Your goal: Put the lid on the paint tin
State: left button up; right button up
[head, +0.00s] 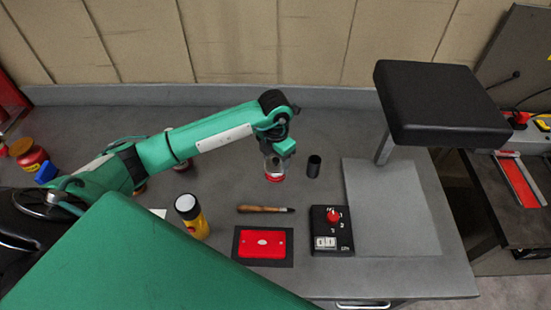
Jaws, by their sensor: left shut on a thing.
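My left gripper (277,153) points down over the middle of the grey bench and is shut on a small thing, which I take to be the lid. Directly under it is a small round tin (274,177) with a grey upper part and a red lower part, which I take to be the paint tin. The jaws cover much of its top. I cannot tell whether the lid touches the rim or sits level. My right gripper is not in view.
A black cylinder (314,166) stands just right of the tin. A wooden-handled tool (265,209), a red box (262,243) and a black switch box (331,231) lie in front. A black block (437,103) overhangs the right side.

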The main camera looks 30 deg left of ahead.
pick_arm(q)
jog(key=o, duration=1.4)
jog(key=shift+c, duration=0.2)
jog(key=shift+r, duration=0.1)
jog(key=shift+r+p, duration=1.75)
jog(key=shift+r, duration=1.7)
grip_shut()
